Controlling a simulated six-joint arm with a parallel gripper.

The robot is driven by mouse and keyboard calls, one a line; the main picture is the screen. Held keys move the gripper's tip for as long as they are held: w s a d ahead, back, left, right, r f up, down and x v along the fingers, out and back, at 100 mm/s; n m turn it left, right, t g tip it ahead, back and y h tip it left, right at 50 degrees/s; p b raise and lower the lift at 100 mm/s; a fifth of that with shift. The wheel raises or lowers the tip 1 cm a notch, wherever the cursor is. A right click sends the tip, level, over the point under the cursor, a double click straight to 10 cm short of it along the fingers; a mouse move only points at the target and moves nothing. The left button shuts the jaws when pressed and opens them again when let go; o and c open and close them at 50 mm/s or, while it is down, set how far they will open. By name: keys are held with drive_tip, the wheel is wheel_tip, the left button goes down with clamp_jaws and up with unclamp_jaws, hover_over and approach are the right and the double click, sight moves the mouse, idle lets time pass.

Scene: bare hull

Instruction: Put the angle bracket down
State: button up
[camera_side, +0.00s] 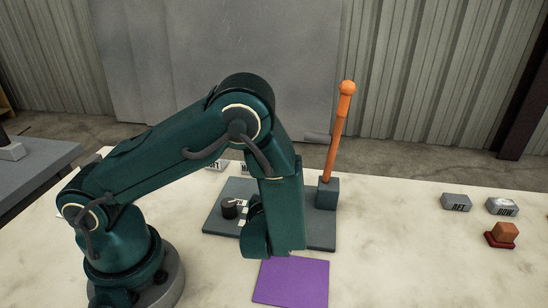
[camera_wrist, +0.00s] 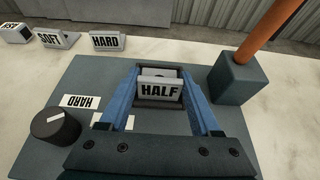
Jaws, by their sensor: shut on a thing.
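In the wrist view, my gripper (camera_wrist: 161,100) has its two blue fingers around a small grey block with a white plate lettered HALF (camera_wrist: 159,91). This is the only held thing, and I take it for the angle bracket. It is over the dark grey base plate (camera_wrist: 85,78); I cannot tell whether it touches. In the side view my arm hides the fingers and the held piece. The same base plate (camera_side: 217,222) shows behind my wrist.
A dark knob (camera_wrist: 55,129) and a block with an orange lever (camera_wrist: 236,77) stand on the plate. Labelled pieces SOFT (camera_wrist: 55,39) and HARD (camera_wrist: 108,41) stand behind. A purple mat (camera_side: 291,282) lies in front. AFT (camera_side: 456,203) and BOW (camera_side: 501,206) blocks and a red-based orange block (camera_side: 502,235) sit right.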

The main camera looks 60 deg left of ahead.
drive_tip(key=shift+f, duration=0.1)
drive_tip(key=o, duration=1.4)
